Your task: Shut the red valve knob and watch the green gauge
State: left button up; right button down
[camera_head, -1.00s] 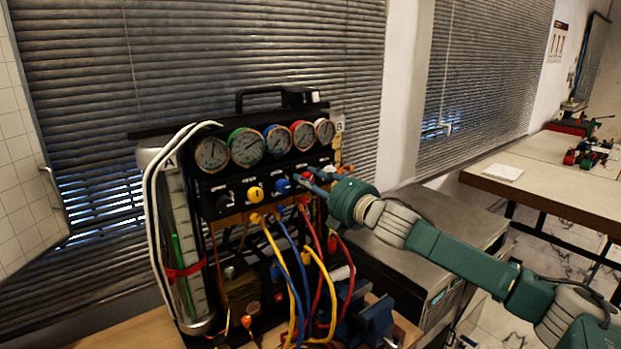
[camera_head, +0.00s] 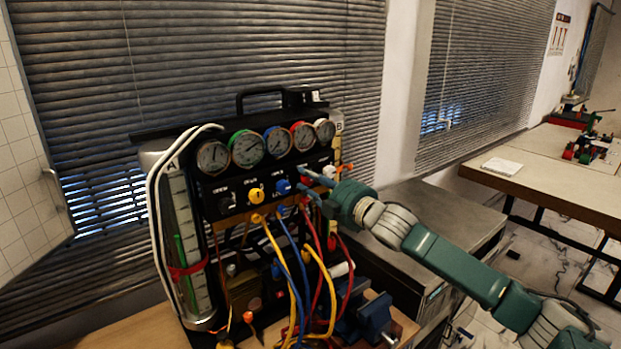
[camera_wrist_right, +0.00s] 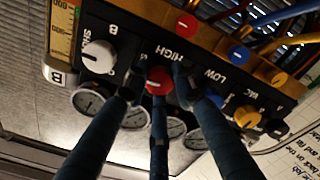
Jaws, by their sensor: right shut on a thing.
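The red valve knob (camera_wrist_right: 158,82) shows in the right wrist view, on the black panel beside the word HIGH. My right gripper (camera_wrist_right: 160,76) has its blue-grey fingers around this knob and is shut on it. The green-rimmed gauge (camera_head: 247,148) is second from the left in the row above the knobs. Its face is in clear sight, but its reading is too small to tell. My left gripper is not in view.
A yellow knob (camera_head: 256,195) and a blue knob (camera_head: 282,187) sit left of my right gripper. A white knob (camera_wrist_right: 98,57) is beside it in the wrist view. Yellow hoses (camera_head: 268,240) and others hang below the panel. A blue vise (camera_head: 372,318) stands lower right.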

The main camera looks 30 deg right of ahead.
jog(key=shift+r+m, duration=0.15)
jog(key=shift+m, duration=0.85)
jog(key=c, duration=1.4)
grip_release()
jog(key=shift+w, duration=0.1)
jog(key=s, duration=1.2)
jog(key=shift+d, duration=0.45)
jog(key=shift+f, duration=0.2)
